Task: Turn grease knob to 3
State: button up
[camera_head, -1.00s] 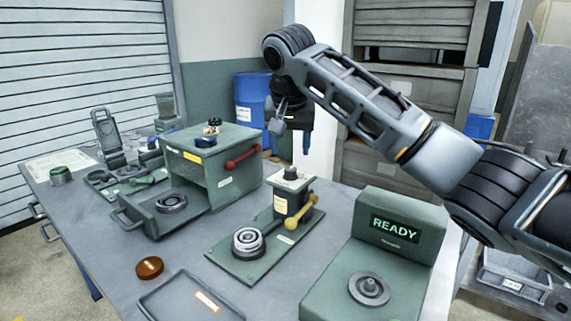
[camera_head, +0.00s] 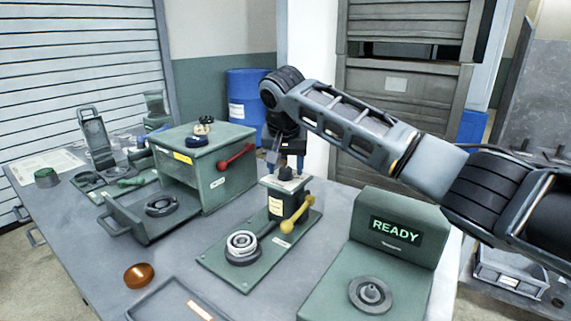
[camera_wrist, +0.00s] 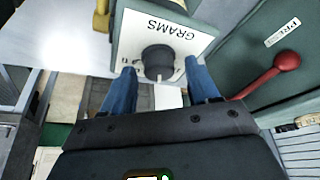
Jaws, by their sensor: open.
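The grease knob (camera_wrist: 158,60) is a black round knob with a pale pointer line, on a white dial plate (camera_wrist: 183,32) marked GRAMS. In the wrist view the plate reads upside down and the pointer faces down toward my gripper. In the head view the knob (camera_head: 285,173) sits on top of the post of the green grease station (camera_head: 216,256). My gripper (camera_wrist: 160,88) is open, its two blue fingers on either side of the knob in the wrist view, with nothing between them held. In the head view my gripper (camera_head: 286,158) hangs just above the knob. I cannot tell whether the fingers touch it.
A yellow lever (camera_head: 299,219) is on the station's post. A green box with a red lever (camera_head: 237,158) stands to the left, close by. A green machine reading READY (camera_head: 396,231) stands to the right. An amber disc (camera_head: 139,276) lies on the table (camera_head: 88,252).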

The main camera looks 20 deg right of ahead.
jog(key=c, duration=1)
jog(key=shift+c, duration=0.2)
jog(key=shift+r+p, duration=0.15)
jog(key=shift+p, duration=0.35)
jog(key=shift+a+m+p, duration=0.15)
jog(key=shift+m+p, duration=0.45)
jog(key=shift+p, duration=0.3)
jog(key=shift+m+h+p, duration=0.4)
jog(key=shift+m+p, duration=0.3)
jog(key=shift+p, duration=0.15)
jog(key=shift+w+m+g+h+p, duration=0.1)
jog(key=shift+m+g+h+p, duration=0.3)
jog(key=shift+m, duration=0.85)
jog(key=shift+m+g+h+p, duration=0.3)
jog(key=shift+m+g+p, duration=0.2)
jog(key=shift+m, duration=0.75)
